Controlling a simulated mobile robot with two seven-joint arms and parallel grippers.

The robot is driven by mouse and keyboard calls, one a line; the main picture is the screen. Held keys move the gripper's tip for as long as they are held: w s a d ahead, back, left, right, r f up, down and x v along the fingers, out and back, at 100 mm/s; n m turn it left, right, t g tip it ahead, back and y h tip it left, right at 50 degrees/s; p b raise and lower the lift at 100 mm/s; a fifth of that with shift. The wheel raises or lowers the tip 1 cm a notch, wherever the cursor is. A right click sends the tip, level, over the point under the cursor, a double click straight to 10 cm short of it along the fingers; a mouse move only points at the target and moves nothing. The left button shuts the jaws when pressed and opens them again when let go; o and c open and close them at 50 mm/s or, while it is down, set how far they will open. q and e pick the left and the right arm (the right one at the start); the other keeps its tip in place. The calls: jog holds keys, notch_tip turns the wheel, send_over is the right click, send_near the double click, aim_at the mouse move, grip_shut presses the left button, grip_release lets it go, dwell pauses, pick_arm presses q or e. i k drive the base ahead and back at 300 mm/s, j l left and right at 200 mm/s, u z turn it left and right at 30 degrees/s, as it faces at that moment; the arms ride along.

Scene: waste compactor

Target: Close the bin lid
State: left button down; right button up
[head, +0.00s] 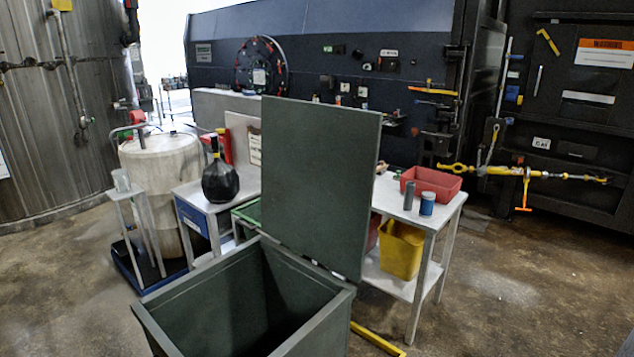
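The dark green bin (193,294) stands low in the middle of the head view, close in front of me. Its open top faces up and the inside is dark, with nothing visible in it. The flat green lid (320,185) stands upright at the bin's far right edge, so the bin is open. The lid's lower edge meets the bin's back rim. Neither of my grippers shows in the head view.
Behind the lid is a grey table (452,207) with a red tray (431,183), a blue can (427,204) and a yellow bucket (401,248). A black jug (220,181) stands on a left table. A yellow floor bar (376,338) lies right of the bin. Right floor is clear.

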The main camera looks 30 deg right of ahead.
aim_at(319, 161)
jog(key=l+u, duration=0.3)
jog(key=l, duration=0.8)
jog(key=l+u, duration=0.2)
jog(key=l, duration=0.5)
jog(key=l+u, duration=0.2)
jog(key=l, duration=0.55)
jog(key=k+l+u, duration=0.25)
jog(key=l, duration=0.45)
jog(key=l+u, duration=0.25)
jog(key=l, duration=1.7)
